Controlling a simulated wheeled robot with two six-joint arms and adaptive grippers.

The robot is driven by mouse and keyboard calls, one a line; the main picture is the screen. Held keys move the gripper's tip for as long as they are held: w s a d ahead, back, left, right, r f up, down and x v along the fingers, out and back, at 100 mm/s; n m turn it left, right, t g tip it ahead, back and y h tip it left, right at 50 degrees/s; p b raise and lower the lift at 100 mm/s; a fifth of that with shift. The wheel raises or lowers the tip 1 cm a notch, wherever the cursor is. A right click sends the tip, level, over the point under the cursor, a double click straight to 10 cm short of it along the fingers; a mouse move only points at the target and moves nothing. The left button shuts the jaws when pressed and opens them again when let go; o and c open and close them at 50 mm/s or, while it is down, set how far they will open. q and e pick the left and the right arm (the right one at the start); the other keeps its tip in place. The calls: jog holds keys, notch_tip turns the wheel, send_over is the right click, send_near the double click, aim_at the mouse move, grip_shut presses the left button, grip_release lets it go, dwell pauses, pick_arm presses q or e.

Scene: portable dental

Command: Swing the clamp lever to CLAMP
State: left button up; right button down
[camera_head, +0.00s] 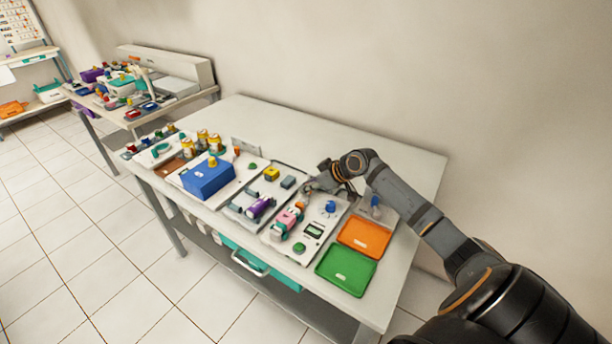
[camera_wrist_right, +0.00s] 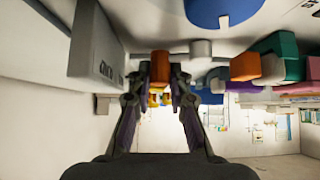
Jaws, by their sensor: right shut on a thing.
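My right gripper (camera_head: 308,188) reaches over the white panel (camera_head: 272,238) on the table, at its back edge near a small orange part and a pink and teal piece (camera_head: 287,220). In the right wrist view, the fingers of my right gripper (camera_wrist_right: 160,82) are closed around a small orange handle (camera_wrist_right: 159,66), which looks like the clamp lever's grip. A grey block (camera_wrist_right: 97,45) with dark lettering, hard to read, is beside the handle. The lever's pivot and arm are hidden in the head view. My left gripper is not in view.
A blue knob (camera_head: 330,207) and a green button (camera_head: 299,247) are on the same panel. An orange tray (camera_head: 364,238) and a green tray (camera_head: 346,271) lie to its right. A blue box (camera_head: 207,178) stands left. The table's back right is clear.

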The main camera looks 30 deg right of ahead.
jog(key=s+m+h+p, duration=0.1)
jog(key=m+h+p, duration=0.1)
jog(key=p, duration=0.2)
jog(key=m+h+p, duration=0.2)
jog(key=m+p, duration=0.1)
jog(key=p, duration=0.1)
jog(key=s+m+h+p, duration=0.1)
jog(key=m+p, duration=0.1)
jog(key=p, duration=0.3)
jog(key=shift+s+d+r+m+t+h, duration=0.3)
jog(key=shift+m+h, duration=0.1)
jog(key=shift+s+f+m+h+p, duration=0.25)
jog(key=shift+s+m+h+p, duration=0.1)
jog(key=shift+m+h+p, duration=0.6)
jog(key=c, duration=1.2)
grip_release()
jog(key=v, duration=1.2)
jog(key=shift+w+d+r, duration=0.1)
jog(key=shift+w+r, duration=0.15)
